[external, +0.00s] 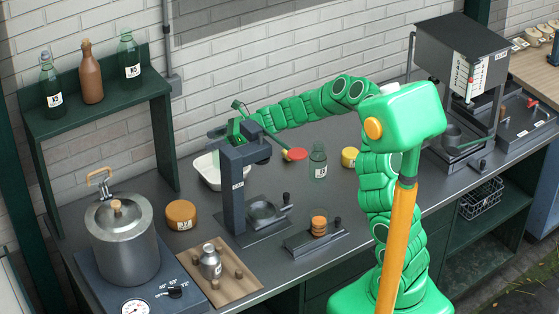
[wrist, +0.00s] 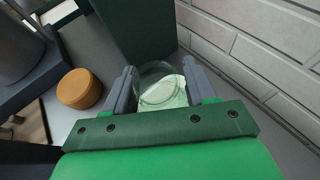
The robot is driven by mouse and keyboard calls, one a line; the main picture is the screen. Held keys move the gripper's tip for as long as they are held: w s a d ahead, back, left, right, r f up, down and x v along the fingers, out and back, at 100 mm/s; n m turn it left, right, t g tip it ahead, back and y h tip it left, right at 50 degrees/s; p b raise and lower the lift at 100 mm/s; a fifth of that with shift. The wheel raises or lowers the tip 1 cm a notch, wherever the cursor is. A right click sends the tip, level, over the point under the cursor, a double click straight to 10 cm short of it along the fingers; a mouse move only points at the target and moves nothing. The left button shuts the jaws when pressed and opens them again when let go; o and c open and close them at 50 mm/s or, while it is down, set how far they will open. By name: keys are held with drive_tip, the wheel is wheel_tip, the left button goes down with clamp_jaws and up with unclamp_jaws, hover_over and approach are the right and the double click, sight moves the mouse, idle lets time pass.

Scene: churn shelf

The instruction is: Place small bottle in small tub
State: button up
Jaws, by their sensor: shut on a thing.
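My gripper (external: 237,130) is high at the back of the counter, partly hidden behind the dark press. In the wrist view its two grey fingers (wrist: 162,92) are shut on a clear glass bottle (wrist: 163,88) with a pale green tint. The bottle is seen from close up, so its full shape and label do not show. A white tub (external: 206,172) stands on the counter by the wall, left of the press and below my gripper; the press hides part of it. I cannot make out the tub in the wrist view.
The dark press (external: 233,190) stands close in front of my gripper. A green shelf (external: 95,95) with bottles is at the left. A round brown-lidded tub (external: 181,214), also in the wrist view (wrist: 80,88), a steel pot (external: 120,245) and another clear bottle (external: 318,163) stand on the counter.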

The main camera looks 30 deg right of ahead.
drive_tip(key=shift+f, duration=2.15)
drive_tip(key=o, duration=1.1)
drive_tip(key=shift+f, duration=0.15)
drive_tip(key=shift+o, duration=0.2)
drive_tip(key=shift+s+d+r, duration=0.25)
drive_tip(key=shift+d+r, duration=0.15)
drive_tip(key=shift+d, duration=0.05)
drive_tip(key=v, duration=1.1)
